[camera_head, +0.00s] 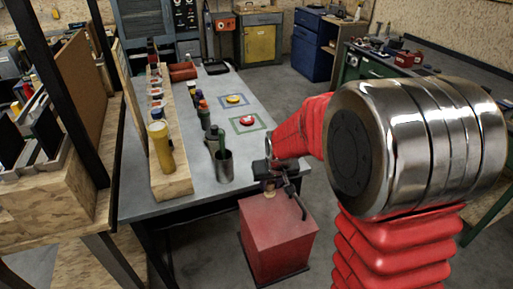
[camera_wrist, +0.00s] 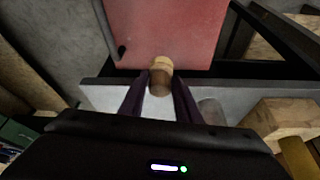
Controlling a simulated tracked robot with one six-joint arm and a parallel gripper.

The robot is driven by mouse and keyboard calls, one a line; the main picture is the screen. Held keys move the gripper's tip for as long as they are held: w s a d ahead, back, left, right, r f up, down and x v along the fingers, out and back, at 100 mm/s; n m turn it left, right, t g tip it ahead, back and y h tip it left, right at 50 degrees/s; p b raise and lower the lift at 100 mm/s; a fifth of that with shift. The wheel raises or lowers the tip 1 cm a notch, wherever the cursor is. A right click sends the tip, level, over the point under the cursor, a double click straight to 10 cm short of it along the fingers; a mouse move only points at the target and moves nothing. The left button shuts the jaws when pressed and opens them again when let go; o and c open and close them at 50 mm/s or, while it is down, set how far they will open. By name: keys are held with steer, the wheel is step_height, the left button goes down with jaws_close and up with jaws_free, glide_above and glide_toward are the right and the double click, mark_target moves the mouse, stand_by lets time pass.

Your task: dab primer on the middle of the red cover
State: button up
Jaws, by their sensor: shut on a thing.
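My gripper (camera_head: 268,178) is in front of the table's near edge, above a red box. In the wrist view its two dark fingers (camera_wrist: 160,95) are shut on a short wooden dabber (camera_wrist: 160,83) with a paler tan end. The tan end also shows below my gripper in the head view (camera_head: 269,194). A small round red cover (camera_head: 246,121) lies inside a green square outline on the table, beyond my gripper and apart from it. Whether the dabber carries primer cannot be told.
The red box (camera_head: 275,240) stands on the floor against the table (camera_head: 180,207); it also fills the top of the wrist view (camera_wrist: 165,25). A metal cup (camera_head: 224,167), several bottles and a yellow bottle (camera_head: 161,147) stand at left. A yellow cover (camera_head: 233,99) lies in a blue square.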

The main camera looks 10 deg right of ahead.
stand_by(0.4)
steer(key=r, duration=0.2)
steer(key=w+r, duration=0.1)
steer(key=r, duration=0.3)
steer(key=shift+w+a+r, duration=0.2)
steer(key=shift+a, duration=0.05)
